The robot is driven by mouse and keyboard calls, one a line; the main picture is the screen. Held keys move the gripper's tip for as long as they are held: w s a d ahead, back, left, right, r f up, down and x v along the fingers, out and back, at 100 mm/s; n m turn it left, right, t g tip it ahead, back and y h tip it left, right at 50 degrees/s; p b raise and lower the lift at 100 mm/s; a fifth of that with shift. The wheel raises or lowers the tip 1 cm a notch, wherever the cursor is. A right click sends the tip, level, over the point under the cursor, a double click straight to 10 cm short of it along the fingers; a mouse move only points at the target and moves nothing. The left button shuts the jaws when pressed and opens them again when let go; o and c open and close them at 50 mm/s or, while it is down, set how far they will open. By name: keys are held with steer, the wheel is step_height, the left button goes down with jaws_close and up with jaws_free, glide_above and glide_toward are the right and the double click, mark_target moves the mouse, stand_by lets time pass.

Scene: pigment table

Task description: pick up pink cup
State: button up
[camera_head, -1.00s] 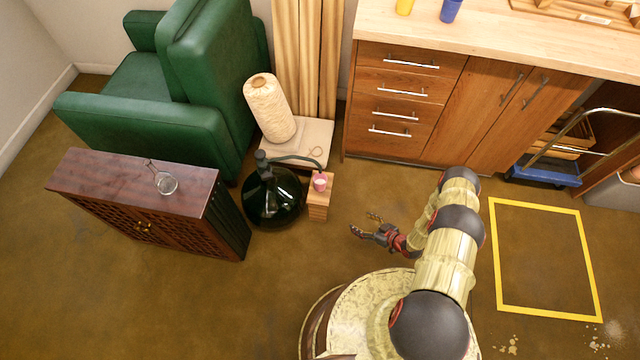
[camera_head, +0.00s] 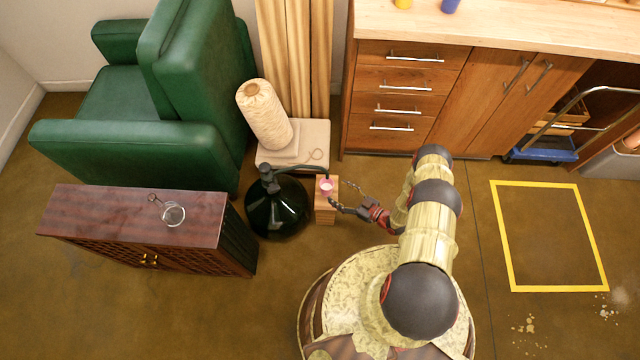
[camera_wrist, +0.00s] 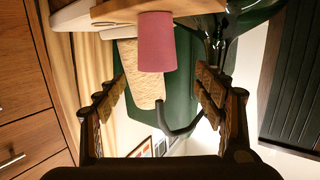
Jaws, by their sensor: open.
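The pink cup (camera_head: 326,186) stands on a small wooden block stand (camera_head: 325,209) beside the dark green glass jug. My gripper (camera_head: 339,194) is open just right of the cup and close to it. In the wrist view the pink cup (camera_wrist: 157,42) shows upside down, under the stand's wooden edge (camera_wrist: 135,12). It lies beyond and between the open fingers (camera_wrist: 160,95), with no finger seen touching it.
The dark jug (camera_head: 277,208) with its bent spout stands close left of the stand. A thread cone (camera_head: 265,115) on a pale base is behind. A dark cabinet (camera_head: 130,207) with a strainer stands left. Wooden drawers (camera_head: 400,85) stand behind right.

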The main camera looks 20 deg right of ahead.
mark_target(321, 181)
steer(key=b+x, duration=0.2)
steer(key=x, duration=0.4)
steer(key=shift+d+f+b, duration=0.15)
steer(key=shift+b, duration=0.2)
steer(key=shift+w+a, duration=0.35)
steer(key=shift+w, duration=0.2)
steer(key=c, duration=1.4)
steer(key=shift+r, duration=0.2)
steer(key=p+v, duration=0.2)
steer(key=v, duration=0.4)
steer(key=p+v, duration=0.1)
steer(key=v, duration=0.5)
steer(key=p+v, duration=0.2)
steer(key=v, duration=0.4)
steer(key=shift+w+r+p, duration=0.1)
steer(key=shift+r+p, duration=0.2)
steer(key=shift+d, duration=0.1)
